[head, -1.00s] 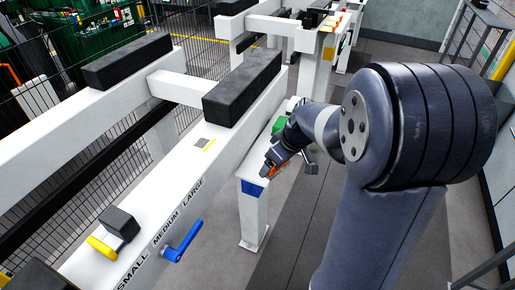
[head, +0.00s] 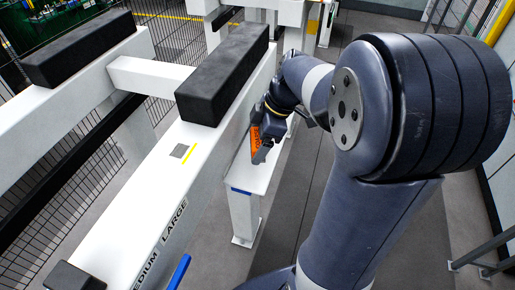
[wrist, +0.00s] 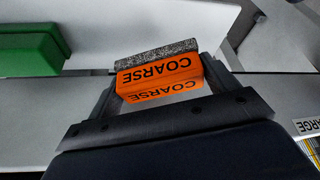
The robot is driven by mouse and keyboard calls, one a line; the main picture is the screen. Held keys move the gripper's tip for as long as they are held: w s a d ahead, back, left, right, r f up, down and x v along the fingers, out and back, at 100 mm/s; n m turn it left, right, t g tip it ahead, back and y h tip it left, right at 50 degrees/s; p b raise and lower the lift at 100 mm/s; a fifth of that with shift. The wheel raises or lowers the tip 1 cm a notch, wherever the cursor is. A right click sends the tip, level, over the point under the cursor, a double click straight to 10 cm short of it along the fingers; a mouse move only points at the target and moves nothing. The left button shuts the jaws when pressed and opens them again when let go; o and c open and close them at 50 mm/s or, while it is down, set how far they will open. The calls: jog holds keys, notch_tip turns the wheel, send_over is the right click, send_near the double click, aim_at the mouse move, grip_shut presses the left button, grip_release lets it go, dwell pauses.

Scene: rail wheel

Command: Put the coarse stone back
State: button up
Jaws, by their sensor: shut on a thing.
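My gripper (head: 262,148) is shut on the coarse stone (head: 254,141), an orange block marked COARSE with a speckled grey layer along one side. In the wrist view the stone (wrist: 160,78) sits between the two fingers, both orange lettered faces showing. In the head view the gripper is beside the long white beam, over the low white side shelf (head: 250,178) with a blue front edge. I cannot tell whether the stone touches the shelf. A green block (wrist: 30,50) lies left of the stone in the wrist view, apart from it.
The white beam (head: 150,195) carries a black block (head: 225,75), a grey square and a yellow strip, with size labels on its side. A blue handle (head: 180,272) sticks out at the bottom. Grey floor (head: 300,190) is clear right of the shelf.

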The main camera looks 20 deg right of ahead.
jog(key=shift+f, duration=1.65)
jog(key=shift+f, duration=0.15)
jog(key=o, duration=0.9)
jog(key=shift+o, duration=0.2)
jog(key=shift+r, duration=0.25)
jog(key=v, duration=1.1)
jog(key=shift+d+r+p, duration=0.2)
jog(key=shift+r+p, duration=0.1)
jog(key=shift+r, duration=0.1)
